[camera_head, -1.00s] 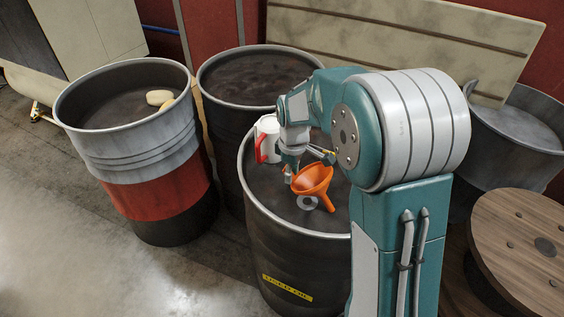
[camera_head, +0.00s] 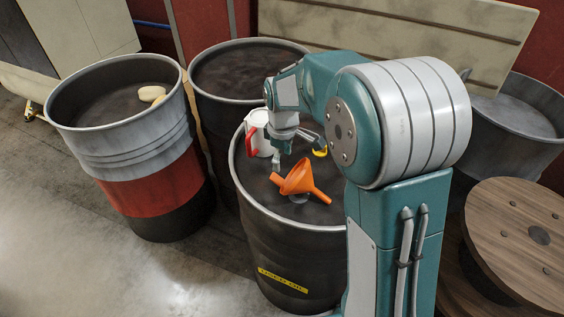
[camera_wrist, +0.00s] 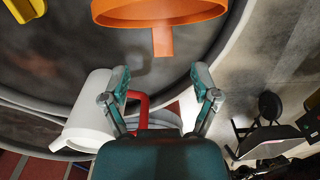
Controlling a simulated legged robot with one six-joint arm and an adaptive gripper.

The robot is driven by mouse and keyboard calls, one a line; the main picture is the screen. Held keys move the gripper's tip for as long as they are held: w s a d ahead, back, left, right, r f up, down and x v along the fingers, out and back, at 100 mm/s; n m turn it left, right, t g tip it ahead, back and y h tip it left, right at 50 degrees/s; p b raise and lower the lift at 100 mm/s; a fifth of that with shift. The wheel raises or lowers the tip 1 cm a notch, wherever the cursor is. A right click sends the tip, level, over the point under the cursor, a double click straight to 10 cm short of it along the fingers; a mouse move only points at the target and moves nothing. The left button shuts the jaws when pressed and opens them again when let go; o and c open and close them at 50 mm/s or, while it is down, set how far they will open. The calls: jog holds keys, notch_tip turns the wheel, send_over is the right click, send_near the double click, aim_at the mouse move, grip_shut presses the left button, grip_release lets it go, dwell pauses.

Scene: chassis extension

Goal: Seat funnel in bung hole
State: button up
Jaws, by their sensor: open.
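The orange funnel (camera_head: 300,180) lies tipped on its side on top of the dark drum, its spout pointing right and a flat tab pointing left. A grey ring (camera_head: 299,198), apparently the bung hole, shows partly below the funnel, which hides the rest. I cannot see the spout in the hole. In the wrist view the funnel's rim (camera_wrist: 160,14) and tab are at the top, beyond my fingertips. My gripper (camera_head: 295,155) is open and empty just behind the funnel, apart from it; its two spread fingers (camera_wrist: 161,76) show in the wrist view.
A white jug (camera_head: 260,126) with a red handle stands behind my gripper on the drum (camera_head: 285,265); in the wrist view the jug (camera_wrist: 88,118) is close to the left finger. A yellow object (camera_head: 320,152) is at right. Other drums stand left and behind.

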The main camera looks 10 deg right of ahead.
notch_tip(320, 180, up, 10)
jog(key=shift+a, duration=0.4)
jog(key=shift+a+f, duration=0.1)
jog(key=shift+a, duration=0.15)
jog(key=shift+d, duration=0.1)
